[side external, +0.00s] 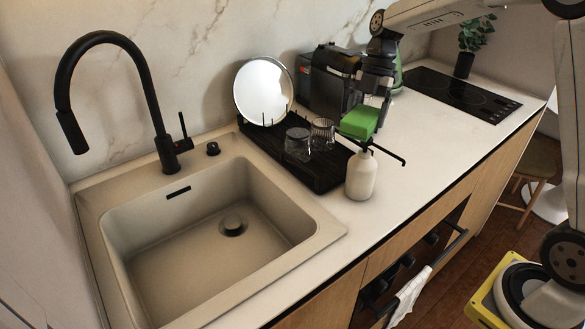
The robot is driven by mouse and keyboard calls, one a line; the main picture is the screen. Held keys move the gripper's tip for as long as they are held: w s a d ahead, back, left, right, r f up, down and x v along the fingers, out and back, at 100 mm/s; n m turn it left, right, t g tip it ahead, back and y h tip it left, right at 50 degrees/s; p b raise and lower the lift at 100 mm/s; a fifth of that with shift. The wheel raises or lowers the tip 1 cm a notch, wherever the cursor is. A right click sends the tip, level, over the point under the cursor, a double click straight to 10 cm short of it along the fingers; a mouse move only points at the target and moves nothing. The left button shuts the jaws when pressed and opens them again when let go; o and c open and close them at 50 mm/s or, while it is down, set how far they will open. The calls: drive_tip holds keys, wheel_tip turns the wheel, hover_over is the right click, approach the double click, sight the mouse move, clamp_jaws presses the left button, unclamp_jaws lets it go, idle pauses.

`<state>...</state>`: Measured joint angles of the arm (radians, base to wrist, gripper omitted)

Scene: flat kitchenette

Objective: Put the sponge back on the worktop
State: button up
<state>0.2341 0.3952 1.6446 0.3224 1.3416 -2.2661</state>
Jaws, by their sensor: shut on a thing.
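The green sponge (359,122) is held in the air by my gripper (371,103), whose dark jaws are shut on it. My gripper points down from the arm at the top of the side external view. The sponge shows just above the white soap bottle in the picture; the exact gap between them cannot be told. The pale worktop (425,150) runs from the sink to the hob, with bare surface to the right of the bottle. The far faces of the sponge are hidden.
The white soap bottle (361,177) stands at the front of the black drying rack (325,178), which holds glasses and a round plate (263,91). A coffee machine (330,82) stands behind. The empty sink (205,235) is left, the hob (460,95) right.

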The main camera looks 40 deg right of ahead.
drive_tip(key=s+d+f+m+t, duration=0.1)
drive_tip(key=s+d+m, duration=0.1)
drive_tip(key=s+d, duration=0.6)
drive_tip(key=s+d+f+m+t, duration=0.15)
drive_tip(key=s+d, duration=0.35)
drive_tip(key=s, duration=0.7)
drive_tip(key=shift+m+g, duration=0.25)
drive_tip(key=shift+g, duration=0.2)
drive_tip(key=f, duration=0.4)
drive_tip(key=shift+w+a+f, duration=0.1)
drive_tip(key=shift+a+f, duration=0.05)
drive_tip(key=shift+a, duration=0.05)
drive_tip(key=shift+w, duration=0.1)
drive_tip(key=w+d+f, duration=0.2)
drive_tip(key=w, duration=0.1)
drive_tip(key=w+d+f, duration=0.1)
drive_tip(key=w+f, duration=0.2)
drive_tip(key=w, duration=0.1)
drive_tip(key=w+d+f, duration=0.2)
drive_tip(key=w+f, duration=0.1)
drive_tip(key=w, duration=0.1)
drive_tip(key=shift+d+f, duration=0.15)
drive_tip(key=shift+d, duration=0.15)
drive_tip(key=shift+w+d+f, duration=0.2)
drive_tip(key=shift+w+f, duration=0.25)
drive_tip(key=shift+f, duration=0.05)
